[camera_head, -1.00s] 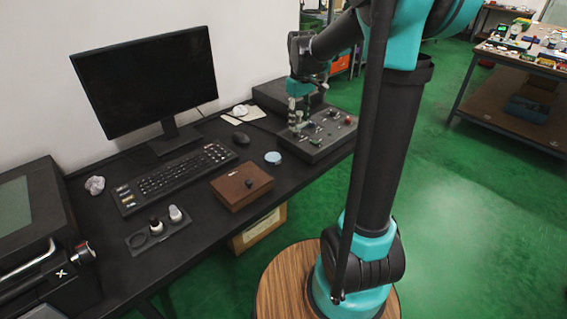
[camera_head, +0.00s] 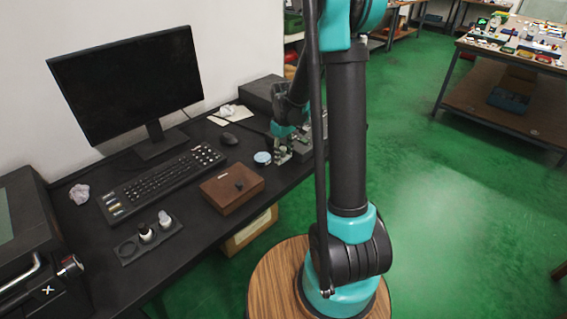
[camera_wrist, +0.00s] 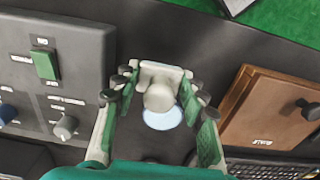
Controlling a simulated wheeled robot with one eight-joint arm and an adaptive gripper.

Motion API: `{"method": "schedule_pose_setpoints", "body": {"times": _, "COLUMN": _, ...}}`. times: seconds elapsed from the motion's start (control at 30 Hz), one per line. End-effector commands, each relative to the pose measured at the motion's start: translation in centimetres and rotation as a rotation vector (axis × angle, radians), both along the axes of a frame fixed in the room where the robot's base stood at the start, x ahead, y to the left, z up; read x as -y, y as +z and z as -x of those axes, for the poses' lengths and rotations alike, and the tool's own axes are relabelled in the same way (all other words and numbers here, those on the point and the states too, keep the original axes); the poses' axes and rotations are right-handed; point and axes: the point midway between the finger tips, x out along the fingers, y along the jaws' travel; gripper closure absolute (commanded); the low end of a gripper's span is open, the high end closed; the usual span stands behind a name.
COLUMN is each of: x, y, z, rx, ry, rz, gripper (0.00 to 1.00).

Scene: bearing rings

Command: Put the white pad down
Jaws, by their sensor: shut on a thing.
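My gripper (camera_wrist: 160,82) is shut on a white pad (camera_wrist: 159,98), a pale piece with a flat plate and a round knob-like part between the fingers. In the wrist view a pale blue disc (camera_wrist: 164,117) shows just behind the pad. I cannot tell the height of the pad above it. In the head view my gripper (camera_head: 283,153) is over the black table, just right of the blue disc (camera_head: 262,158). The pad is too small there to make out clearly.
A brown box (camera_head: 231,189) with a dark knob is near the table's front edge. A grey control panel (camera_wrist: 58,75) is on the gripper's other side.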

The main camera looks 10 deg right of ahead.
Motion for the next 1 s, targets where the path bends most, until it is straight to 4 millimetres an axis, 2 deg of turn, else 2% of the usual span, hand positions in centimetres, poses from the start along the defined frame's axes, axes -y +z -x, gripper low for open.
{"method": "schedule_pose_setpoints", "body": {"times": 0.33, "x": 0.0, "y": -3.6, "z": 0.0, "rx": 0.000, "ry": 0.000, "rz": 0.000, "gripper": 1.00}}
{"method": "schedule_pose_setpoints", "body": {"times": 0.77, "x": 0.0, "y": -4.2, "z": 0.0, "rx": 0.000, "ry": 0.000, "rz": 0.000, "gripper": 1.00}}
{"method": "schedule_pose_setpoints", "body": {"times": 0.8, "x": 0.0, "y": -4.2, "z": 0.0, "rx": 0.000, "ry": 0.000, "rz": 0.000, "gripper": 0.55}}
{"method": "schedule_pose_setpoints", "body": {"times": 0.93, "x": 0.0, "y": -4.2, "z": 0.0, "rx": 0.000, "ry": 0.000, "rz": 0.000, "gripper": 0.39}}
{"method": "schedule_pose_setpoints", "body": {"times": 1.0, "x": 0.0, "y": -4.2, "z": 0.0, "rx": 0.000, "ry": 0.000, "rz": 0.000, "gripper": 0.38}}
